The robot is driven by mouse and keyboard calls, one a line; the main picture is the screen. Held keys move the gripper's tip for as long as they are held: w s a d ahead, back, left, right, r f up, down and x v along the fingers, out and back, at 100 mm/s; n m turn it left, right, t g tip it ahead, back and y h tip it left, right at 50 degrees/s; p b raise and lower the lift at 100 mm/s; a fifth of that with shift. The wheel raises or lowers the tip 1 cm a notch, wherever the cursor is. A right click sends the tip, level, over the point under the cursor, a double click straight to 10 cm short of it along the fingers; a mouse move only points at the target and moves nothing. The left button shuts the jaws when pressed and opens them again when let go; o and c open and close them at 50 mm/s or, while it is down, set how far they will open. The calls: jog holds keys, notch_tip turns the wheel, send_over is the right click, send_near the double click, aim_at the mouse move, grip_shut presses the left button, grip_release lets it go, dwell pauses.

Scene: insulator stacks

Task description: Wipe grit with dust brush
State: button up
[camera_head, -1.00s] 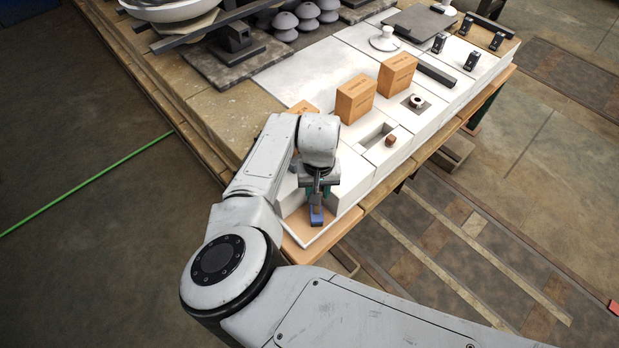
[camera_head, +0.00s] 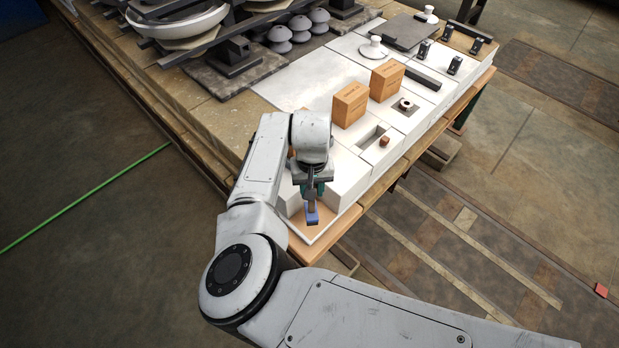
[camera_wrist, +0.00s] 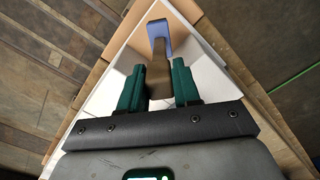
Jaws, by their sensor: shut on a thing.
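The dust brush has a blue head (camera_head: 312,216) and a brown handle (camera_wrist: 161,62). My gripper (camera_head: 312,189) is shut on the handle; in the wrist view its green fingers (camera_wrist: 158,85) stand on both sides of it. The head points away from the fingers, over the tan corner floor (camera_head: 298,222) beside the white blocks at the near end of the bench. I cannot tell whether the head touches that floor. I cannot make out any grit; my arm and the brush hide part of the corner.
Two cardboard boxes (camera_head: 349,104) (camera_head: 387,80) stand on the white bench top (camera_head: 295,90) behind my gripper. A block with a slot (camera_head: 371,137) lies to the right. Insulator stacks (camera_head: 281,38) and a large white dish (camera_head: 185,22) are at the back. The bench edge drops to the floor close by.

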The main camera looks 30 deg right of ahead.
jog(key=shift+r+p, duration=1.05)
jog(key=shift+r, duration=0.65)
